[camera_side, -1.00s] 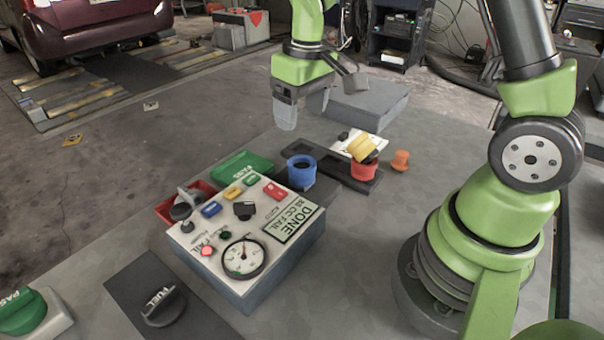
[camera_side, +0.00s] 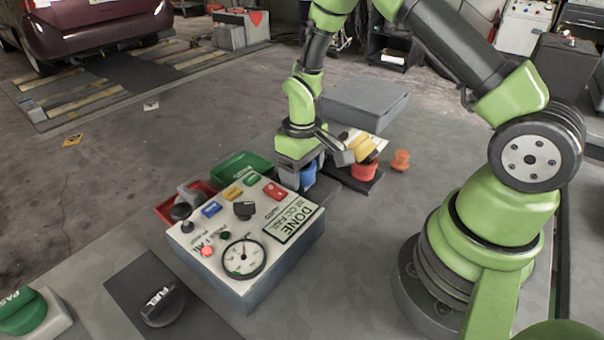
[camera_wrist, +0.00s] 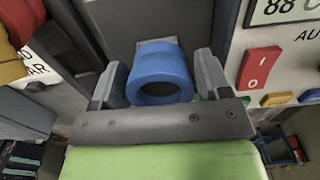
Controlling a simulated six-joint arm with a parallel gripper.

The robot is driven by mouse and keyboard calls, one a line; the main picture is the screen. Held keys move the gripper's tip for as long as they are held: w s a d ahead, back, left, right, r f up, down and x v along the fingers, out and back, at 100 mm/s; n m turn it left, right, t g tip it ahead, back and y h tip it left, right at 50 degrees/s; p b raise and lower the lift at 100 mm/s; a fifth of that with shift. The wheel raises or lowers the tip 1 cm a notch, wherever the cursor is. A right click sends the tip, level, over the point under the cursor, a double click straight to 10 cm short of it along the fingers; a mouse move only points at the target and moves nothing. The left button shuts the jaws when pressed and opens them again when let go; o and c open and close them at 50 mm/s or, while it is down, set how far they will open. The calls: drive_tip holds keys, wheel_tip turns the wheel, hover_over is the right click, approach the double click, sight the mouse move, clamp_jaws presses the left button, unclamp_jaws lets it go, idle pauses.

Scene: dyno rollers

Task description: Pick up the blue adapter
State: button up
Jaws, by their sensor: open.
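The blue adapter (camera_wrist: 160,65) is a ring-shaped piece with an open centre. In the wrist view it stands between the two fingers of my gripper (camera_wrist: 160,80), with a visible gap on each side. My gripper is open around it. In the side view my gripper (camera_side: 300,178) is lowered over the adapter (camera_side: 309,176), and only a part of the blue shows below and beside the jaws. I cannot tell whether a finger touches it.
The control box (camera_side: 245,270) stands close at the left front, with the green bin (camera_side: 243,164) and red bin (camera_side: 165,208) behind it. The red adapter (camera_side: 364,171), with a yellow piece (camera_side: 362,147) above it, is close on the right. An orange piece (camera_side: 400,160) stands farther right.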

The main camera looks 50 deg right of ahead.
drive_tip(key=shift+f, duration=0.25)
drive_tip(key=c, duration=0.7)
drive_tip(key=shift+r, duration=0.15)
